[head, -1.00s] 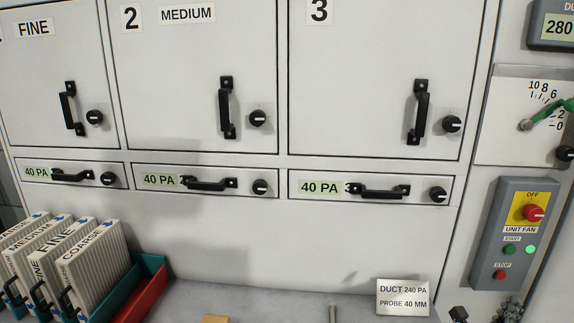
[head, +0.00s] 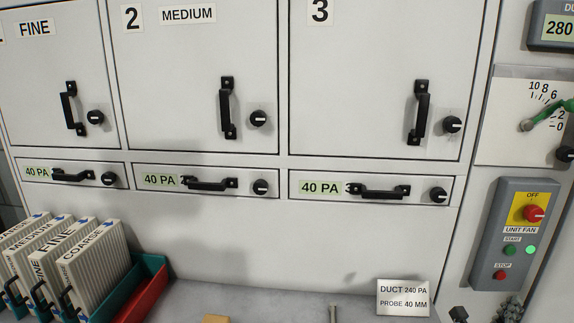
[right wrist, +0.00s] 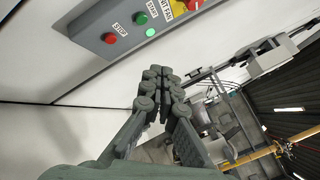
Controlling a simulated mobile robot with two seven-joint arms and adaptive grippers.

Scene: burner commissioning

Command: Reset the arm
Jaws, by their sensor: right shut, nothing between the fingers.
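My right gripper (right wrist: 163,80) is shut and empty in the right wrist view, its fingertips together. It is below the grey fan control box in that view, apart from it. In the head view only a small dark part of it (head: 508,309) shows at the bottom right edge, below the unit fan box (head: 513,235). The box carries a red OFF knob on yellow, a green START button, a lit green lamp and a red STOP button (right wrist: 109,38). My left gripper is in neither view.
Closed cabinet doors (head: 205,60) stand above shallow drawers with black handles and 40 PA labels. Pleated filters (head: 92,265) stand in a green and red rack at lower left. A DUCT 240 PA card (head: 403,297) is at the bottom right. The lower middle panel is clear.

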